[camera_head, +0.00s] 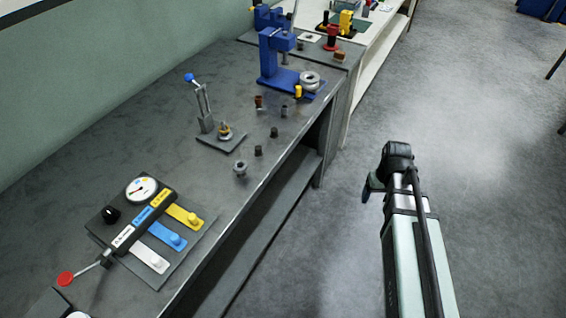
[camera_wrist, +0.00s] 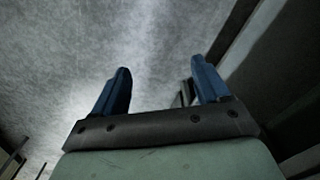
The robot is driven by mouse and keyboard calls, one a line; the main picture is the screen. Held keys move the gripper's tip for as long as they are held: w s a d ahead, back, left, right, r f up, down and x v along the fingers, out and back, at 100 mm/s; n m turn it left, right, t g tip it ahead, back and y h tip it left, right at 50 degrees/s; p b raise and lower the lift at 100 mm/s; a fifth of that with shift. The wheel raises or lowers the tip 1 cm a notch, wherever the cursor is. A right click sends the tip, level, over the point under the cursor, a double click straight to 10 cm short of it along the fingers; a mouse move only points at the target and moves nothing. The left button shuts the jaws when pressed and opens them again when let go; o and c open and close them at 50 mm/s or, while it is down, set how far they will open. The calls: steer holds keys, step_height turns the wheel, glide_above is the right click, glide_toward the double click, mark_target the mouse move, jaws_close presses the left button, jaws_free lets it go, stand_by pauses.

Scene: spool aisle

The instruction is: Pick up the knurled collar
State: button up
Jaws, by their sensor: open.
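A small grey ring-like part (camera_head: 240,168) lies near the front edge of the grey workbench (camera_head: 150,110); it may be the knurled collar, but it is too small to be sure. A larger light grey ring (camera_head: 310,80) is beside the blue press at the back of the bench, and it could also be read as a collar. My gripper (camera_wrist: 160,72) shows two blue fingers spread apart with nothing between them in the wrist view. The wrist view shows mostly grey floor beneath it. In the head view my arm is over the floor, right of the bench, away from these parts.
A blue press (camera_head: 278,58), a lever fixture (camera_head: 205,110), several small dark parts and a gauge panel (camera_head: 140,210) with coloured tabs stand on the bench. A lower shelf (camera_head: 270,215) runs under it. The floor (camera_head: 470,130) at right is largely clear.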

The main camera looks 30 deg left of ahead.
steer(key=s+a+r+n, duration=0.3)
steer(key=a+r, duration=0.4)
steer(key=a, duration=0.5)
steer(key=s+a+r+n, duration=0.2)
steer(key=a+r+n, duration=0.2)
steer(key=a+r, duration=0.55)
steer(key=s+a+r+n, duration=0.5)
steer(key=s+a+r, duration=0.7)
steer(key=s+a, duration=0.4)
glide_above(239, 161)
steer(key=s, duration=0.1)
steer(key=f, duration=0.5)
steer(key=d+f, duration=0.1)
steer(key=f, duration=0.2)
steer(key=shift+s+f, duration=0.1)
steer(key=shift+f, duration=0.1)
steer(key=shift+d+f, duration=0.15)
steer(key=shift+f, duration=2.45)
steer(key=c, duration=1.1)
steer(key=shift+r, duration=0.15)
steer(key=shift+c, duration=0.2)
